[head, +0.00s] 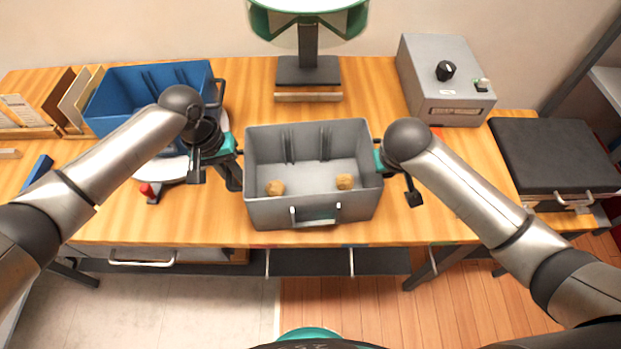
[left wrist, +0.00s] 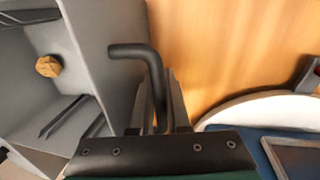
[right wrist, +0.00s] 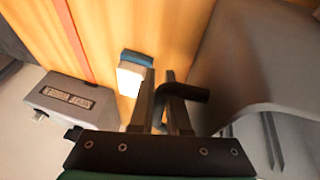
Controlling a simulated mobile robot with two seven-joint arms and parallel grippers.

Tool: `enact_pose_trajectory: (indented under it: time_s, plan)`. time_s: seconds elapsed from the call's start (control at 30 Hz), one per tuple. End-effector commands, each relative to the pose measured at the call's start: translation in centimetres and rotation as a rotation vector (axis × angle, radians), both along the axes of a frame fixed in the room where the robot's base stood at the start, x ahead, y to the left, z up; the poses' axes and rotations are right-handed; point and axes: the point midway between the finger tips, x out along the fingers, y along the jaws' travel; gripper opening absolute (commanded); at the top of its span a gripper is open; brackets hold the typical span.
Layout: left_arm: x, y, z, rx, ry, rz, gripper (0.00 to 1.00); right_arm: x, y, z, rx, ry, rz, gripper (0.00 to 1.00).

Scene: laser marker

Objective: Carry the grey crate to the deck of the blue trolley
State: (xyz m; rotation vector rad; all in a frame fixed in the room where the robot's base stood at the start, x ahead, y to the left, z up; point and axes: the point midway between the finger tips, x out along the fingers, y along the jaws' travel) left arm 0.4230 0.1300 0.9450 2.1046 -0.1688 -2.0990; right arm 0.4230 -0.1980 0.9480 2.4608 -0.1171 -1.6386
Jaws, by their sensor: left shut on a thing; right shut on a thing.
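The grey crate (head: 312,215) is upright at the middle of the table, near its front edge. Two brown lumps (head: 275,187) (head: 344,181) lie on its floor. My left gripper (head: 236,168) is shut on the crate's left side handle; the left wrist view shows this dark bent handle (left wrist: 135,51) between the fingers. My right gripper (head: 380,166) is shut on the right side handle, also seen between the fingers in the right wrist view (right wrist: 190,93). I cannot tell whether the crate rests on the table or hangs just above it. No blue trolley is in view.
A blue crate (head: 150,85) stands at the back left of the wooden table (head: 440,205). A green-topped machine on a dark stand (head: 308,70) is behind the grey crate. A grey control box (head: 445,85) and a dark-lidded case (head: 555,155) are at right. Floor in front is clear.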

Motion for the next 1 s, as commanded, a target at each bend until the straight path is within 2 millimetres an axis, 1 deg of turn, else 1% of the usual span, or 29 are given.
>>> enact_pose_trajectory:
  time_s: [0.27, 0.47, 0.9, 1.0]
  plan:
    - [0.1, 0.0, 0.2, 0.0, -0.003, 0.001, 0.0, 0.1, -0.1, 0.2, -0.001, -0.003, -0.001, 0.0]
    - [0.1, 0.0, 0.8, 0.0, -0.003, 0.001, 0.0, 0.1, -0.1, 0.8, -0.001, -0.002, -0.001, 0.0]
    - [0.1, 0.1, 4.3, 0.0, -0.002, 0.001, 0.0, 0.1, -0.1, 4.3, -0.001, -0.002, -0.001, 0.0]
    - [0.1, 0.0, 4.8, 0.001, -0.002, 0.001, 0.0, 0.1, -0.1, 4.9, -0.001, -0.002, -0.001, 0.0]
